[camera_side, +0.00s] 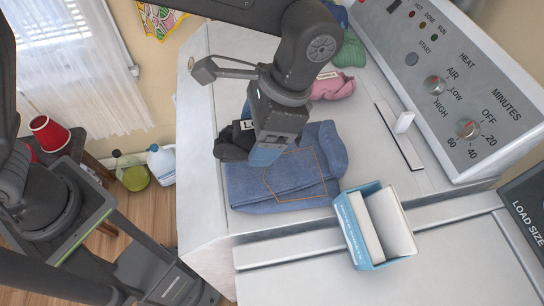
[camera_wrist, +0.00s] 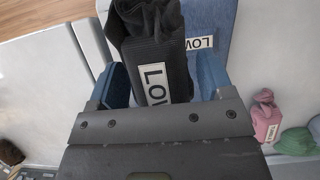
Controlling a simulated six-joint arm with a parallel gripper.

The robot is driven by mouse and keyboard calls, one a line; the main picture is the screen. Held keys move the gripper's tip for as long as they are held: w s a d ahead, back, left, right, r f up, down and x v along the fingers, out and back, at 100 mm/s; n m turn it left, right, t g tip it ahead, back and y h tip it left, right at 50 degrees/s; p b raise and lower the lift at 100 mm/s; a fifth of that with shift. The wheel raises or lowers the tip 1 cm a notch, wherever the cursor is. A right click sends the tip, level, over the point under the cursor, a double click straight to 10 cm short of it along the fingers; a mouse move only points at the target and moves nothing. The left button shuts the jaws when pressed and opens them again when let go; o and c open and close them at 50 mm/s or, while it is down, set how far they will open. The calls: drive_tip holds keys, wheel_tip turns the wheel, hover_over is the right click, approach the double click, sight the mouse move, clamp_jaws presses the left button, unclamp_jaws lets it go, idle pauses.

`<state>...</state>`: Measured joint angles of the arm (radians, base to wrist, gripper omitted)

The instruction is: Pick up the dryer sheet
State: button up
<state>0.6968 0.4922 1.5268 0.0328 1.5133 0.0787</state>
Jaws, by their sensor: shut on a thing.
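A blue and white box (camera_side: 352,228) stands open on the white machine top, at the lower right of the jeans. White sheets (camera_side: 392,224) stand up inside it, which look like the dryer sheets. My gripper (camera_side: 267,154) is over the folded blue jeans (camera_side: 290,185), to the left of the box and apart from it. In the wrist view, my gripper's blue-tipped fingers (camera_wrist: 161,84) are on both sides of a black rolled sock bundle (camera_wrist: 150,45) with a white label. The black bundle also shows left of the gripper in the side view (camera_side: 233,146). The box is not visible in the wrist view.
A pink bundle (camera_side: 334,88) and a green bundle (camera_side: 350,50) lie farther back on the machine. The control panel (camera_side: 455,85) rises at the right. A white lever (camera_side: 404,122) sits in a slot. Bottles (camera_side: 161,165) and a red cup (camera_side: 50,133) are at the left.

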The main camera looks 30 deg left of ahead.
drive_tip(key=w+a+r, duration=0.3)
drive_tip(key=a+r, duration=0.2)
drive_tip(key=a, duration=0.3)
drive_tip(key=w+a+f+n+h, duration=0.2)
drive_tip(key=w+a+n+h, duration=0.1)
drive_tip(key=w+a+n, duration=0.55)
drive_tip(key=w+a+f+n+h, duration=0.2)
drive_tip(key=w+a+n+h, duration=0.1)
drive_tip(key=w+a+n, duration=0.5)
drive_tip(key=shift+n, duration=0.75)
drive_tip(key=d+f, duration=0.2)
drive_tip(key=d, duration=0.1)
drive_tip(key=d+f, duration=0.2)
drive_tip(key=d, duration=0.2)
drive_tip(key=w+d+f, duration=0.1)
drive_tip(key=d+f, duration=0.1)
drive_tip(key=d, duration=0.2)
drive_tip(key=shift+f, duration=0.1)
drive_tip(key=shift+d+f, duration=0.15)
drive_tip(key=shift+d, duration=0.05)
drive_tip(key=shift+f, duration=1.9)
drive_tip(key=shift+f, duration=0.1)
drive_tip(key=o, duration=1)
drive_tip(key=shift+f, duration=0.1)
